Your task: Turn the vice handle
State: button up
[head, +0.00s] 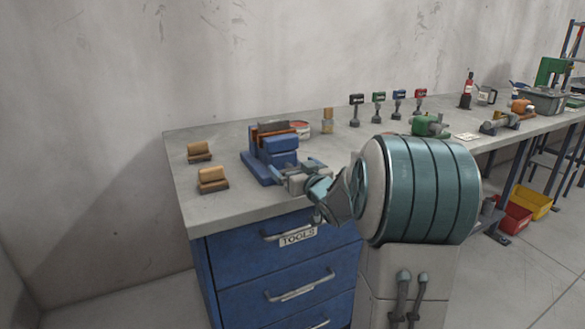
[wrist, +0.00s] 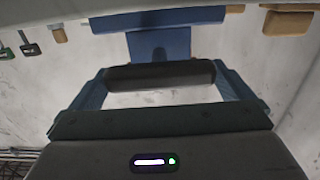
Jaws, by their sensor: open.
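The blue vice (head: 272,150) sits on the workbench near its left end, with a reddish-brown piece along its top. It also shows in the wrist view as a blue block (wrist: 160,45) beyond the fingers. A dark cylindrical bar (wrist: 160,75), apparently the vice handle, lies across the gap between my fingertips in the wrist view. My gripper (head: 298,170) is at the vice's front side, and its fingers are apart in the wrist view. I cannot tell whether they touch the bar ends. In the head view the handle is hidden or too small to make out.
Two wooden-topped brushes or blocks (head: 212,179) lie left of the vice on the grey workbench (head: 225,212). Several small upright tools (head: 356,108) and a green machine (head: 430,125) stand further right. Blue drawers (head: 285,245) are below the bench.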

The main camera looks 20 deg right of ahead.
jog(key=shift+w, duration=0.7)
jog(key=c, duration=0.7)
jog(key=shift+r, duration=0.1)
jog(key=shift+r+m+p, duration=0.1)
jog(key=shift+m+p, duration=0.8)
jog(key=shift+p, duration=0.15)
jog(key=m+p, duration=0.3)
jog(key=shift+d+m, duration=0.2)
jog(key=shift+m, duration=0.1)
jog(key=m+p, duration=0.2)
jog(key=m, duration=0.1)
jog(key=m+p, duration=0.1)
jog(key=m, duration=0.1)
jog(key=shift+d+f+p, duration=0.2)
jog(key=shift+f+p, duration=0.1)
jog(key=shift+f, duration=0.05)
jog(key=shift+m, duration=0.3)
